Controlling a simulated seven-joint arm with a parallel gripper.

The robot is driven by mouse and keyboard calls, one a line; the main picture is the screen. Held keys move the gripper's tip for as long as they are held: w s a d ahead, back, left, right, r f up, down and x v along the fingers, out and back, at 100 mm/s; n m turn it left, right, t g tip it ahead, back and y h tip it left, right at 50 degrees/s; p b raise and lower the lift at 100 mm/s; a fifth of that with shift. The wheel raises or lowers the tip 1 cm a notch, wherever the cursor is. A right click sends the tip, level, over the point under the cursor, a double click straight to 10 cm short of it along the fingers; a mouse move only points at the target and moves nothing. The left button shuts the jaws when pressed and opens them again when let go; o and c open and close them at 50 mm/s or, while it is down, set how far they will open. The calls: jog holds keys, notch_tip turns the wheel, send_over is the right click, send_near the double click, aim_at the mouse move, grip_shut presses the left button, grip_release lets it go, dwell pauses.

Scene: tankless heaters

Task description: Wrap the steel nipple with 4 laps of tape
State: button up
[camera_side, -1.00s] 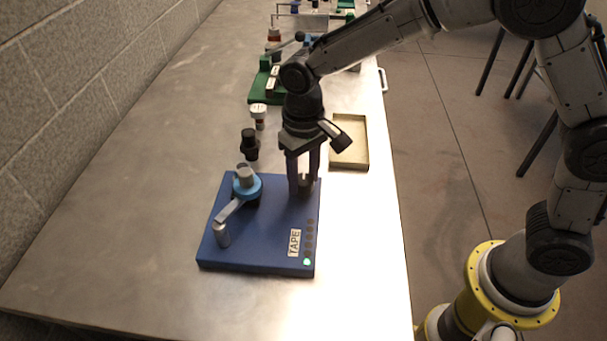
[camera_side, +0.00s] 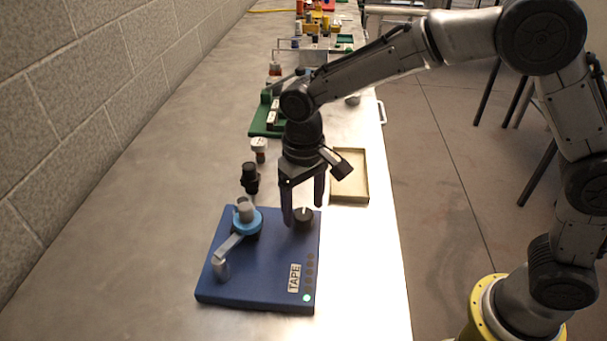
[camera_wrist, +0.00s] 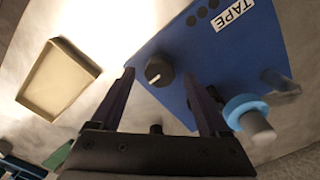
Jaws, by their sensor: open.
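The blue tape station (camera_side: 255,285) lies on the bench with a TAPE label (camera_side: 294,278). The steel nipple, a short grey cylinder (camera_side: 245,211), stands upright in a light-blue collar (camera_side: 246,226) on its left side; both also show in the wrist view, the nipple (camera_wrist: 259,127) at lower right. A grey arm runs from the collar to a metal post (camera_side: 221,268). My gripper (camera_side: 303,212) is open and empty, its fingers pointing down either side of a black knob (camera_side: 303,220) with a white pointer line. The knob (camera_wrist: 158,70) sits between the fingertips in the wrist view.
A black fitting (camera_side: 250,178) and a white-capped bottle (camera_side: 259,146) stand behind the station. A shallow beige tray (camera_side: 350,178) lies at right. Green-based equipment (camera_side: 265,115) stands farther back. The bench left of the station is clear.

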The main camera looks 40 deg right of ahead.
aim_at(304, 213)
notch_tip(304, 213, up, 12)
jog(key=shift+r, duration=0.2)
dwell(0.4)
jog(key=s+d+r+m+t, duration=0.2)
jog(key=s+d+r+t, duration=0.1)
jog(key=s+d+r, duration=0.75)
jog(key=s+d+f+n+t, duration=0.2)
jog(key=s+d+f, duration=0.5)
jog(key=s+f, duration=0.4)
jog(key=shift+s+t, duration=0.3)
jog(key=shift+s, duration=0.2)
jog(key=shift+d, duration=0.1)
